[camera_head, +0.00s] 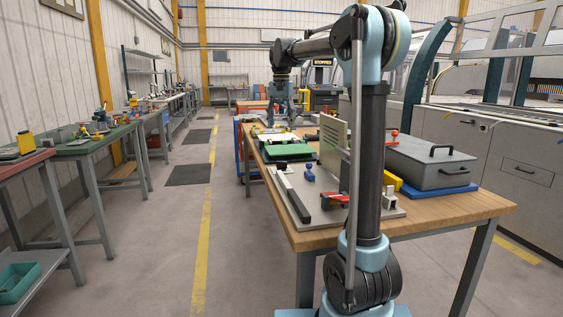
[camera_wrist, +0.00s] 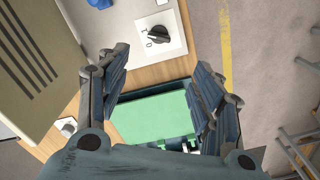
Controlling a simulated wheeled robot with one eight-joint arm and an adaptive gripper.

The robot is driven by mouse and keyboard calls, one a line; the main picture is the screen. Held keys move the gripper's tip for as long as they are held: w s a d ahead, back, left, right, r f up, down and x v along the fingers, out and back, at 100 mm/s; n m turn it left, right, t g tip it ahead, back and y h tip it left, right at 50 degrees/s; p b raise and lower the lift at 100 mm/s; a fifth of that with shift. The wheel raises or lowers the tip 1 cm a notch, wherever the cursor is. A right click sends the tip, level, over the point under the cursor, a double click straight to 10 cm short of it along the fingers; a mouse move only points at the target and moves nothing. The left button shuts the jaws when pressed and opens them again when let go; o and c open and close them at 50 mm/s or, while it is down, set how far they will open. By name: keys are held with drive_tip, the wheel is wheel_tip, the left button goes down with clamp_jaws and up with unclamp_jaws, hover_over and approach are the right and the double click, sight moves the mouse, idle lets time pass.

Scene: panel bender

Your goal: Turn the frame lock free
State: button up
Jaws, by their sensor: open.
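The frame lock appears to be a dark rotary knob (camera_wrist: 157,35) on a pale plate corner with small marks around it in the wrist view. In the head view a small dark knob (camera_head: 282,169) shows at the fixture plate's far left corner. My gripper (camera_wrist: 160,62) is open and empty, its two fingers apart on either side of the picture. The knob appears just beyond the fingertips, between their lines, with no contact visible. In the head view my gripper (camera_head: 278,112) hangs over the bench, past the fixture. A tan slotted panel (camera_head: 334,146) stands upright on the fixture.
A green board (camera_wrist: 155,118) lies in a tray below my fingers. A blue knob (camera_head: 309,172) and a red-handled clamp (camera_head: 334,198) are on the fixture plate. A grey lidded box (camera_head: 430,160) stands at right. The aisle floor left of the bench is clear.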

sight(282, 165)
wheel_tip(282, 165, down, 17)
drive_tip(key=shift+d, duration=0.1)
idle(0.5)
drive_tip(key=shift+c, duration=0.2)
drive_tip(key=c, duration=1)
